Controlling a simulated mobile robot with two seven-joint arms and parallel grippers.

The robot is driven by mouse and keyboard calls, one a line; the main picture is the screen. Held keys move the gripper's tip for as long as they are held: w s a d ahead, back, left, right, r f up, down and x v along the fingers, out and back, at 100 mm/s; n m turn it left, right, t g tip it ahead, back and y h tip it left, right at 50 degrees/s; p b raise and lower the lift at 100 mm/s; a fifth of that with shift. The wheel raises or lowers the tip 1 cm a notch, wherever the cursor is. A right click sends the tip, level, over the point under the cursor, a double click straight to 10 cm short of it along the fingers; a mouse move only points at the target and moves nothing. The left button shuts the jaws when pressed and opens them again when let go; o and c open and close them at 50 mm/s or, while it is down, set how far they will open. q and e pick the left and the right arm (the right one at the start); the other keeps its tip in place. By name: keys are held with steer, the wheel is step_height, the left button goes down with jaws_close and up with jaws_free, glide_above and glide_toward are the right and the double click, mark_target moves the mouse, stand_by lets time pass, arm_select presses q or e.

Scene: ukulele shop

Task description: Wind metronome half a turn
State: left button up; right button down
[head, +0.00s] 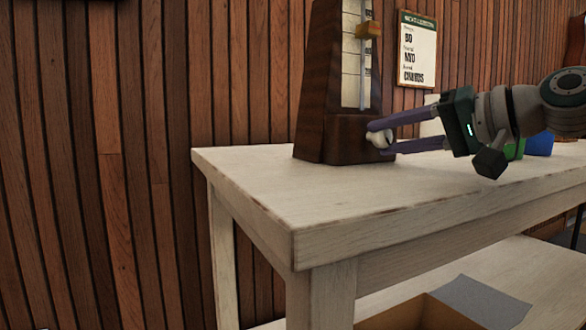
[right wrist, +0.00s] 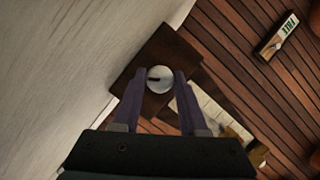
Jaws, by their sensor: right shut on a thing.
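A dark wooden metronome (head: 325,125) stands upright on a pale wooden table (head: 245,168). Its pale scale and a pendulum rod with a brass weight (head: 368,30) show on its front. A round, light winding knob (head: 380,138) sits low on its right side. My right gripper (head: 384,138) reaches in from the right, with its two purple fingers shut on the knob. In the right wrist view the knob (right wrist: 160,79) lies between the fingertips, with a dark mark on it, against the metronome's side (right wrist: 170,50). My left gripper is not in view.
A green object (head: 515,149) and a blue object (head: 540,144) stand on the table behind my right arm. A sign (head: 417,50) hangs on the plank wall. The table's front left is clear.

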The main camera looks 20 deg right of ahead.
steer(key=shift+d+f+m+t+y+b, duration=0.1)
steer(key=shift+f+m+t+y+b, duration=0.15)
steer(key=shift+m+y+b, duration=0.6)
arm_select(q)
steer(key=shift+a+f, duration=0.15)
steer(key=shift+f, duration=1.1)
arm_select(e)
steer(key=shift+m+t, duration=0.55)
steer(key=shift+m, duration=1.4)
steer(key=shift+y, duration=0.25)
steer(key=shift+c, duration=2.3)
jaws_free()
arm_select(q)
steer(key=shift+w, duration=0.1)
arm_select(e)
steer(key=p+v, duration=0.1)
steer(key=v, duration=0.9)
steer(key=shift+p, duration=0.3)
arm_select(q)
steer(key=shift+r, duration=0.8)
